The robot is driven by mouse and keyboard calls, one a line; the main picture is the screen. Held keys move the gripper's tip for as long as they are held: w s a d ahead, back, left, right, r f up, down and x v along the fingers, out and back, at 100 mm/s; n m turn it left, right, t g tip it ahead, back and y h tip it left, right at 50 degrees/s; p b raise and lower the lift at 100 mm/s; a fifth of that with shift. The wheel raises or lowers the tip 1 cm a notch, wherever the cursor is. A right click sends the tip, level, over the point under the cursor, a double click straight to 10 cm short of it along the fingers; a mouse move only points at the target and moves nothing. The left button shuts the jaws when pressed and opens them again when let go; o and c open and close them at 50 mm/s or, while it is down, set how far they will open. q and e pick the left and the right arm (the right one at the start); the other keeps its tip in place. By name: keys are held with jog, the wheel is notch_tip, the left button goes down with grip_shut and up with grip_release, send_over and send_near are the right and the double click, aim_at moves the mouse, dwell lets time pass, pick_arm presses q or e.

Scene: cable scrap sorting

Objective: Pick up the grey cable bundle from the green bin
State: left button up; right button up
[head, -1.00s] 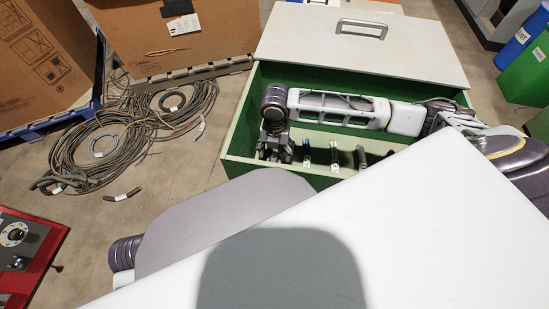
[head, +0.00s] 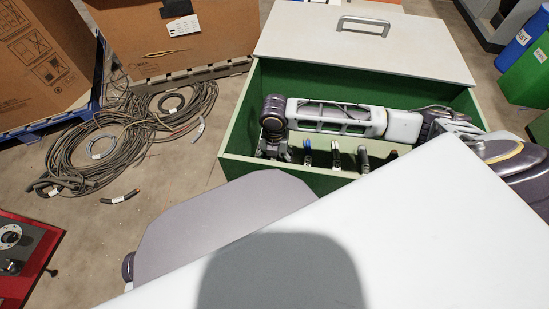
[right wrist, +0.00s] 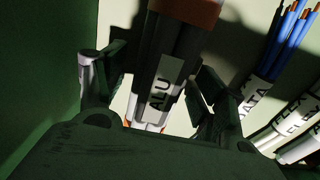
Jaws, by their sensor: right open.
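The green bin (head: 222,150) stands open in the head view, with its pale lid tilted back. My right gripper (head: 273,150) points down inside its left end. In the right wrist view the open right gripper (right wrist: 160,88) has one finger on each side of a dark grey bundle (right wrist: 170,60) with an orange-brown end and a label reading ALU. I cannot tell whether the fingers touch it. In the head view my gripper hides this bundle. My left gripper is not in view.
A blue-tipped bundle (right wrist: 278,45) labelled DATA and other labelled bundles (right wrist: 298,125) lie to its right. The bin's green wall (right wrist: 45,70) is close on the left. Loose cable coils (head: 75,155) and a red case (head: 35,255) lie on the floor at left.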

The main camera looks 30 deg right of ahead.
jog(key=c, duration=1.5)
jog(key=shift+r, duration=0.15)
jog(key=shift+c, duration=0.2)
